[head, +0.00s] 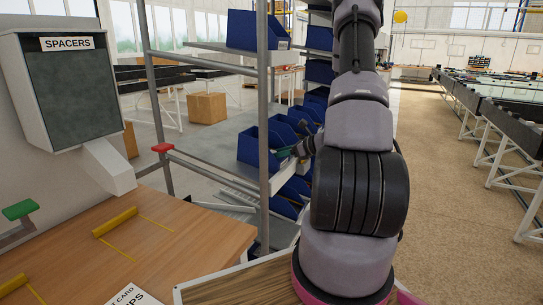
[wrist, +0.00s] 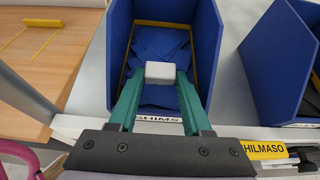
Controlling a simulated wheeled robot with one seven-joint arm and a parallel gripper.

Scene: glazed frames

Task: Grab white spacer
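A small white block, the white spacer (wrist: 160,72), shows between the green fingertips of my gripper (wrist: 160,78) in the wrist view. The fingers meet its left and right sides, and it looks gripped. The spacer and gripper are over the open blue bin (wrist: 208,60) labelled SHIMS, which holds flat blue pieces (wrist: 160,44). I cannot tell the spacer's height above these pieces. In the head view my gripper (head: 286,153) is at a blue bin on the rack, partly hidden by my arm, and the spacer cannot be made out.
A dispenser marked SPACERS (head: 65,90) with a white chute (head: 108,167) stands at the left above a wooden table (head: 150,245). The metal rack (head: 264,120) carries several blue bins. Another blue bin (wrist: 285,60) stands right of the SHIMS bin. Open floor lies at the right.

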